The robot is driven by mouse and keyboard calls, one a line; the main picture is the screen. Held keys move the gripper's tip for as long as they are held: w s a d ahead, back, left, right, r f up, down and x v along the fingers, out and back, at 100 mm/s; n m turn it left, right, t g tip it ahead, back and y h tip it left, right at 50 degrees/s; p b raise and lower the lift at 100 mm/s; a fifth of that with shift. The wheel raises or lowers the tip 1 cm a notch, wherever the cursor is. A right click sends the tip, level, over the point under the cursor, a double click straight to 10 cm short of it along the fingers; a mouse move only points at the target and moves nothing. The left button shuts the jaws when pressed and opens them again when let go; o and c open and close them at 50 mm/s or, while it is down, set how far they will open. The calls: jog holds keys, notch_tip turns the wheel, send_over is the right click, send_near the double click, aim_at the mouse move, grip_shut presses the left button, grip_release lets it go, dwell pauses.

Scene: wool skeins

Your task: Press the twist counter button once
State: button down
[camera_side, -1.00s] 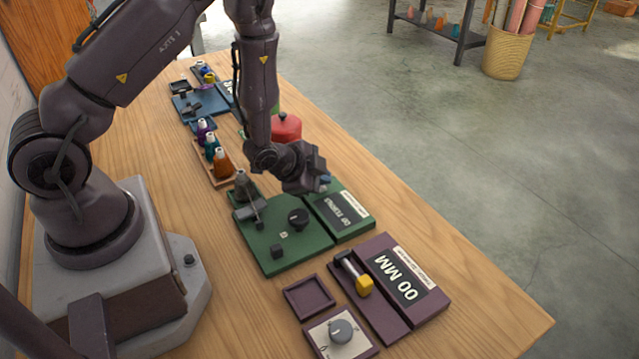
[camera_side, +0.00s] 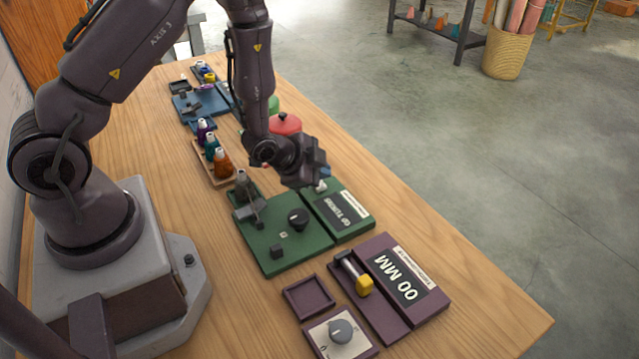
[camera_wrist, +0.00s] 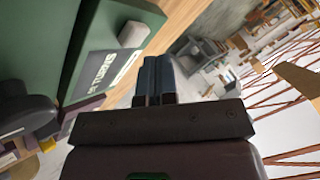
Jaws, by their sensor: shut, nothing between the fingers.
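The twist counter (camera_side: 351,209) is a green box with a dark display, at the right side of the green station. Its display text is too blurred for me to read the number surely; the wrist view shows part of the display (camera_wrist: 95,75). A small pale button (camera_side: 320,186) sits at the counter's far end, and it also shows in the wrist view (camera_wrist: 133,34). My gripper (camera_side: 323,172) is shut and empty, just above and beyond the button, apart from it. In the wrist view, the closed blue-grey fingers (camera_wrist: 155,76) lie below and right of the button.
The green station has a black knob (camera_side: 298,218) and a grey clamp-like part. A purple station with an "00 MM" display (camera_side: 400,277) stands nearer. A red lidded pot (camera_side: 285,125) is close behind my gripper. Bare wood lies along the table's right edge.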

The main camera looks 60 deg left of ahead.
jog(key=shift+r, duration=2.5)
